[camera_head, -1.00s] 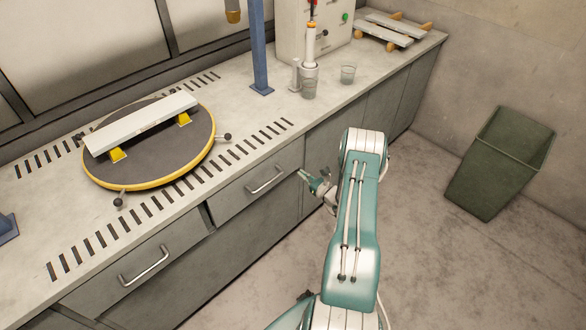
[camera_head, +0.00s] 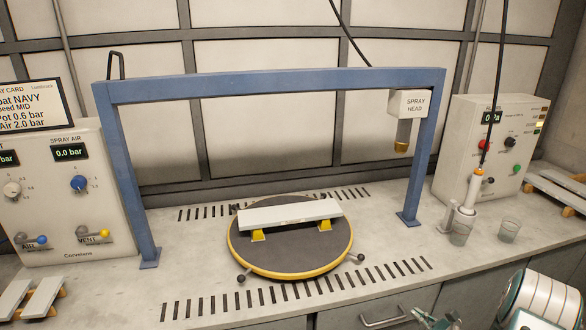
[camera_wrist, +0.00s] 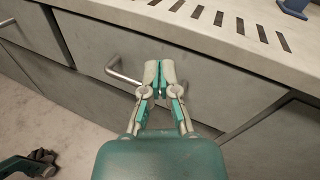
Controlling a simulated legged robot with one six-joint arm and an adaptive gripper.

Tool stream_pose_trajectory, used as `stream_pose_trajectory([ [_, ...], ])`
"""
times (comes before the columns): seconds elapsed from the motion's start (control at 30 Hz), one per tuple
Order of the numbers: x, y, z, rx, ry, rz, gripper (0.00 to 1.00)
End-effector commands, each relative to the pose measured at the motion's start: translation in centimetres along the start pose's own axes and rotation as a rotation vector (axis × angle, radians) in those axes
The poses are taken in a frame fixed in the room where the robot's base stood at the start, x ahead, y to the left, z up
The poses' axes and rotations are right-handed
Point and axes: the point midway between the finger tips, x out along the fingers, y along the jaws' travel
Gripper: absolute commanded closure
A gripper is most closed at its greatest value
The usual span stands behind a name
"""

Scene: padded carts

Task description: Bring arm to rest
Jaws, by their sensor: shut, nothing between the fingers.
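My gripper (camera_wrist: 158,72) is shut and empty in the wrist view, its two green and grey fingers together. It is in front of the grey cabinet's drawer front, beside a metal drawer handle (camera_wrist: 122,73). I cannot tell whether it touches anything. In the head view my gripper (camera_head: 436,318) shows only partly at the bottom edge, right of the drawer handle (camera_head: 388,318) and below the counter edge. Part of my arm shows at the lower right corner; the rest is out of frame.
A slotted counter (camera_head: 190,270) carries a round turntable (camera_head: 290,266) with a light panel (camera_head: 285,215) on yellow supports. A blue frame (camera_head: 270,87) holds the spray head (camera_head: 408,103). Control boxes stand left (camera_head: 75,200) and right (camera_head: 483,130).

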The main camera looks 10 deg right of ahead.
Motion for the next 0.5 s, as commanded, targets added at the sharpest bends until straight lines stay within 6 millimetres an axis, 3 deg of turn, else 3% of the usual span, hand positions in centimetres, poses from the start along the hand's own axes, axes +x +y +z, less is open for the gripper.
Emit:
stream_pose_trajectory([
  [0.03, 1.2, 0.9, 2.5, -0.049, 0.007, 0.072, 1.00],
  [0.2, 3.9, 4.7, 8.9, -0.205, 0.039, 0.299, 1.00],
  [0.5, 5.3, 12.3, 18.3, -0.519, 0.103, 0.664, 1.00],
])
